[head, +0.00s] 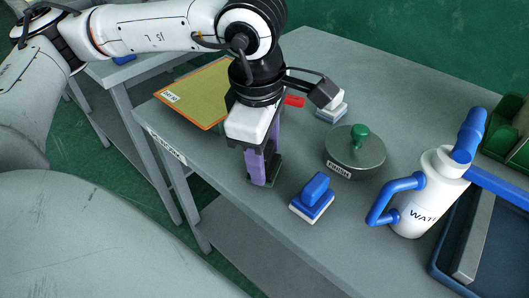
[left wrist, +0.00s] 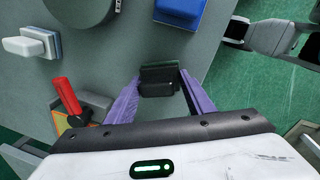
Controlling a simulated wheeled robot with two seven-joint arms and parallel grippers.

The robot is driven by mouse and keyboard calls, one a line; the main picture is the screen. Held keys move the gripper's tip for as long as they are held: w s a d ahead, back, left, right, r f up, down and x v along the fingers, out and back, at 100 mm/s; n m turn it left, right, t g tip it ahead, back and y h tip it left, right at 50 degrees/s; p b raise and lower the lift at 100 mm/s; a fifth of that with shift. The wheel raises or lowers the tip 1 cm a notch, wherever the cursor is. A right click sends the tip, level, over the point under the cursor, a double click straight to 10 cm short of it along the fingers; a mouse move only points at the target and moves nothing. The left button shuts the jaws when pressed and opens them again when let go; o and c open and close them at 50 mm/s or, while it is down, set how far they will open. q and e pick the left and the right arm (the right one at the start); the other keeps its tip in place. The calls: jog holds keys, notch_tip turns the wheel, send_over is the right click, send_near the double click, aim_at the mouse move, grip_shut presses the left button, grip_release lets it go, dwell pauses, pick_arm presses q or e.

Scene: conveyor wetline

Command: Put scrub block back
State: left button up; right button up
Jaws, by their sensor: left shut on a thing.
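The scrub block, a dark block with a green underside, shows low behind my left gripper's fingers (head: 258,168) in the head view, where its edge (head: 275,172) is partly hidden. In the left wrist view the dark block (left wrist: 158,82) sits between the tips of the purple fingers. My left gripper is shut on it, pointing down close over the grey table (head: 225,150). I cannot tell whether the block touches the table. My right gripper is not in view.
A blue-handled block (head: 312,196) stands close to the right, with a round lid with green knob (head: 356,158) beyond. A white-handled block (head: 332,108) and red item (head: 294,101) lie behind. A yellow mat (head: 200,92) is left; a white jug (head: 428,195) is right.

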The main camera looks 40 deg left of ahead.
pick_arm(q)
jog(key=o, duration=1.4)
jog(key=r, duration=0.4)
jog(key=s+r+p, duration=0.1)
jog(key=r, duration=0.7)
jog(key=shift+s+d, duration=0.3)
jog(key=shift+s, duration=0.1)
